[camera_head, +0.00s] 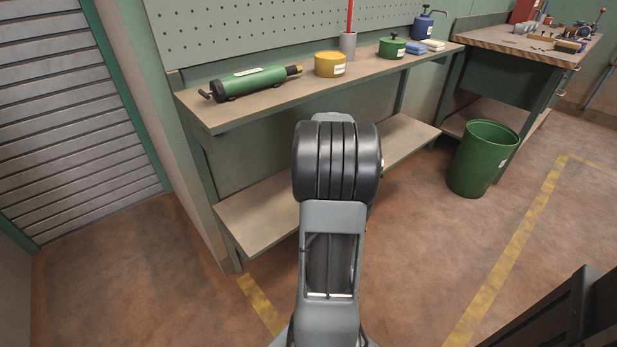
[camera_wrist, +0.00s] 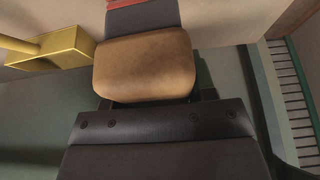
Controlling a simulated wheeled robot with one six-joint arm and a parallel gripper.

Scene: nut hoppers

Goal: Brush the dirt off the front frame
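In the wrist view, the black body of my gripper (camera_wrist: 155,118), with several screws, fills the bottom. A smooth tan block (camera_wrist: 146,64) with rounded corners lies directly beyond it, with small dark parts near its lower corners. A dark grey piece (camera_wrist: 143,18) with a red edge extends above it. I cannot tell whether the tan block is held, or whether it is part of a brush. In the head view my arm rises in the middle and its fingers are hidden. I cannot make out any frame or dirt.
A bench (camera_head: 365,75) holds a green cylinder tool (camera_head: 254,82), a yellow tin (camera_head: 330,65) and a green pot (camera_head: 392,47). A green bin (camera_head: 482,160) stands on the right floor. A second workbench (camera_head: 520,42) is farther right. A yellow box (camera_wrist: 62,50) shows in the wrist view.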

